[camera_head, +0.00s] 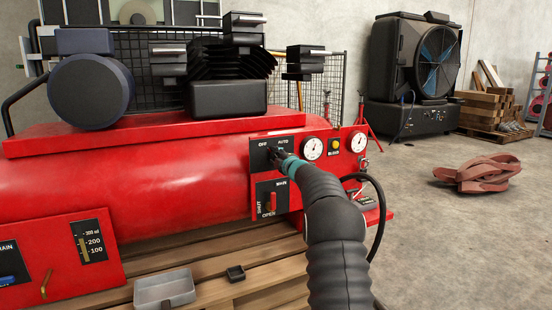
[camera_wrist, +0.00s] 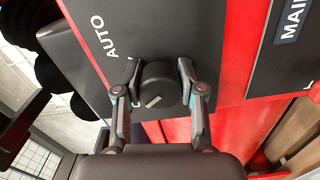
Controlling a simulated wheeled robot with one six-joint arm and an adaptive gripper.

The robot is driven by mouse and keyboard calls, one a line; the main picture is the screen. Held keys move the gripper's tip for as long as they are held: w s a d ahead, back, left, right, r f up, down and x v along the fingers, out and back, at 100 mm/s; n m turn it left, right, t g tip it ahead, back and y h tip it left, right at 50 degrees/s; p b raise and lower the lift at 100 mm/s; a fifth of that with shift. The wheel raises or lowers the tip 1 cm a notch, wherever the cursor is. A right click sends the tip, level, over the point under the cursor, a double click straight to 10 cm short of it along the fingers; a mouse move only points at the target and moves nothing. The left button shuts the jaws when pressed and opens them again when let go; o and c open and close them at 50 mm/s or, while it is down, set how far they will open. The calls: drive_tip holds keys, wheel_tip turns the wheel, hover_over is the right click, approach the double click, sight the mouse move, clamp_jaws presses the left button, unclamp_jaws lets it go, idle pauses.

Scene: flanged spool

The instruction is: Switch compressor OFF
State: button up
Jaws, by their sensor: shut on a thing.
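The red compressor (camera_head: 130,185) fills the left and middle of the head view. Its black OFF/AUTO switch panel (camera_head: 259,146) is at the tank's right end. My gripper (camera_head: 275,153) is at that panel, below the AUTO label, and hides the knob there. In the wrist view the round black knob (camera_wrist: 158,84) sits between the two fingers of my gripper (camera_wrist: 159,76), which is shut on it. A short pale mark shows on the knob's face.
Below is a MAIN panel with a red lever (camera_head: 272,202). A grey tray (camera_head: 165,289) lies on the wooden pallet. The floor at right is mostly open.

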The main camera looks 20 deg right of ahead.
drive_tip(key=o, duration=1.1)
drive_tip(key=shift+o, duration=0.2)
drive_tip(key=s, duration=1.2)
drive_tip(key=shift+d, duration=0.2)
